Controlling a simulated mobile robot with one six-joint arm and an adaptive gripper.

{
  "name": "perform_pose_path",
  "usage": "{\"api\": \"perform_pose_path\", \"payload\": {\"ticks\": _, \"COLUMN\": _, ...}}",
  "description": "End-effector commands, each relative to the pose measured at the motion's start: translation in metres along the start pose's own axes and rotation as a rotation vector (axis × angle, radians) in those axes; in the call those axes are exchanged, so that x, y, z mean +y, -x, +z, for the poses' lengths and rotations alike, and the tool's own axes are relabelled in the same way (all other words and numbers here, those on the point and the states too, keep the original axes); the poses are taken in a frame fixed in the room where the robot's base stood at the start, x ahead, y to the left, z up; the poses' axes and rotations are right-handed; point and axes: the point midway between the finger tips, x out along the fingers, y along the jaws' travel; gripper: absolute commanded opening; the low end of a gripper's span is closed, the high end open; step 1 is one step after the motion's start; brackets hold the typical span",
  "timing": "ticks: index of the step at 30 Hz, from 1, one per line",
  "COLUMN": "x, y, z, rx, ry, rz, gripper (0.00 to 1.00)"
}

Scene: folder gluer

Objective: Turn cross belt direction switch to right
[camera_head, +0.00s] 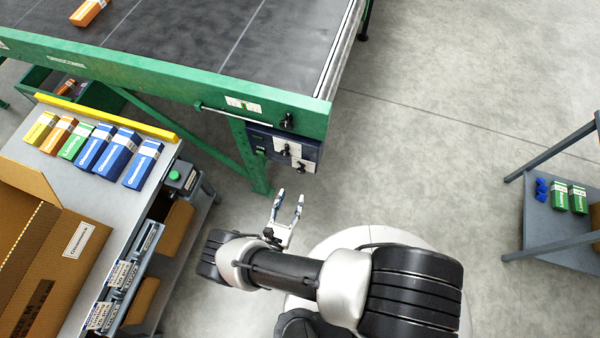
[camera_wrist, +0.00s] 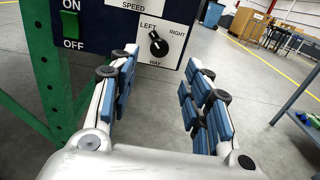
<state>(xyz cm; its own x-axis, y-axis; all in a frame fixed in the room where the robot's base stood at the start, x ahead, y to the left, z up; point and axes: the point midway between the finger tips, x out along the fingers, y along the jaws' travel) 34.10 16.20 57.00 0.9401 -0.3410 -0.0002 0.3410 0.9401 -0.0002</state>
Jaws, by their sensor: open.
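The direction switch (camera_wrist: 158,44) is a black rotary knob on a white plate, marked LEFT at its upper left, RIGHT at its upper right and WAY below. Its pale pointer mark seems to face the upper left, towards LEFT. It sits on a dark blue control panel (camera_head: 268,141) under the green belt frame. My gripper (camera_head: 289,194) is open and empty, in front of and below the panel. In the wrist view my gripper (camera_wrist: 162,60) has its fingers on either side of the knob in the picture, apparently short of touching it.
A green ON/OFF switch (camera_wrist: 70,24) and a SPEED label are on the same panel. A green leg (camera_head: 249,158) stands left of it. A grey table (camera_head: 150,194) with boxes is at the left, a shelf (camera_head: 541,225) at the right. Floor between is clear.

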Motion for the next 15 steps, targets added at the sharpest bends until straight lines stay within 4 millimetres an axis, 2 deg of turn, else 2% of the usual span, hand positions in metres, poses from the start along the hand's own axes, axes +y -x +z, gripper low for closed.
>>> {"api": "perform_pose_path", "payload": {"ticks": 1, "x": -0.002, "y": -0.011, "z": 0.000, "rx": 0.000, "ry": 0.000, "rz": -0.008, "gripper": 0.45}}
{"api": "perform_pose_path", "payload": {"ticks": 9, "x": -0.001, "y": -0.061, "z": 0.000, "rx": 0.000, "ry": -0.001, "rz": -0.007, "gripper": 0.45}}
{"api": "perform_pose_path", "payload": {"ticks": 15, "x": -0.001, "y": -0.091, "z": -0.001, "rx": 0.001, "ry": -0.002, "rz": -0.005, "gripper": 0.45}}
